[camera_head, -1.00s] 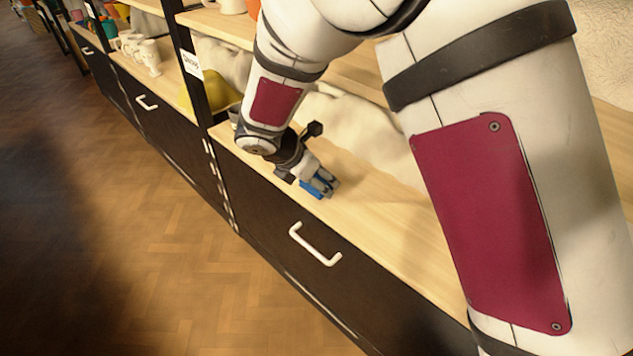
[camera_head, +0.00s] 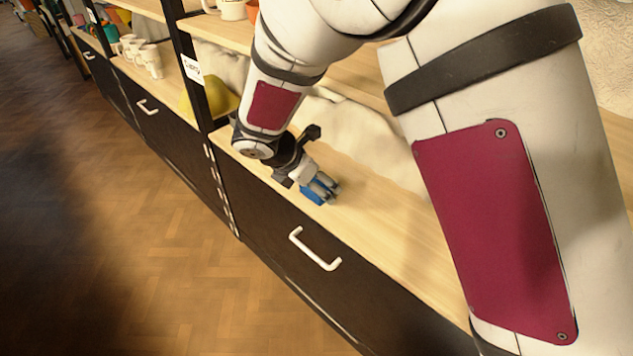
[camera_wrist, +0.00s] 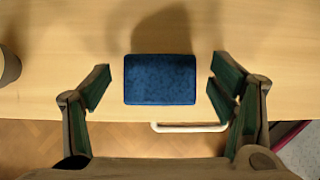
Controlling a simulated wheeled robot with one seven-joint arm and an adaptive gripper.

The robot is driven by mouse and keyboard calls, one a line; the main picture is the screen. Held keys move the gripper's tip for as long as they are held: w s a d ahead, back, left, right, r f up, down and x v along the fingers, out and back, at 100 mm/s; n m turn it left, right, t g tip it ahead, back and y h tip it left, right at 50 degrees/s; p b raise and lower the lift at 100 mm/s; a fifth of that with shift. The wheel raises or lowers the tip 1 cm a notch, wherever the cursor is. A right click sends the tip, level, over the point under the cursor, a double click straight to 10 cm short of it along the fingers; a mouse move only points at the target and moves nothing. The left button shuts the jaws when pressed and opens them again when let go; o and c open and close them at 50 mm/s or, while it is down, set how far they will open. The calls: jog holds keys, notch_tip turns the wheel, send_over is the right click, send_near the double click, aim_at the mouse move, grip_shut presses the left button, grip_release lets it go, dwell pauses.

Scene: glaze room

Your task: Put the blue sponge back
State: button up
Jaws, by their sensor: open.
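The blue sponge (camera_wrist: 160,80) lies on the light wooden shelf board (camera_wrist: 60,70), close to its front edge. It also shows in the head view (camera_head: 314,195), partly covered by my fingers. My gripper (camera_wrist: 159,85) is open, with one finger on each side of the sponge in the wrist view. A gap shows between each finger and the sponge. In the head view my gripper (camera_head: 322,186) points down at the sponge just above the board; whether it touches the sponge I cannot tell.
Below the board is a dark drawer front with a white handle (camera_head: 315,250). A black upright post (camera_head: 190,65) stands left of my arm, with a yellow rounded object (camera_head: 192,100) beside it. White mugs (camera_head: 150,58) stand farther left. The board right of the sponge looks clear.

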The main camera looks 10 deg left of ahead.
jog(key=p+v, duration=0.3)
jog(key=v, duration=0.8)
jog(key=shift+p, duration=0.35)
jog(key=shift+s+a, duration=0.1)
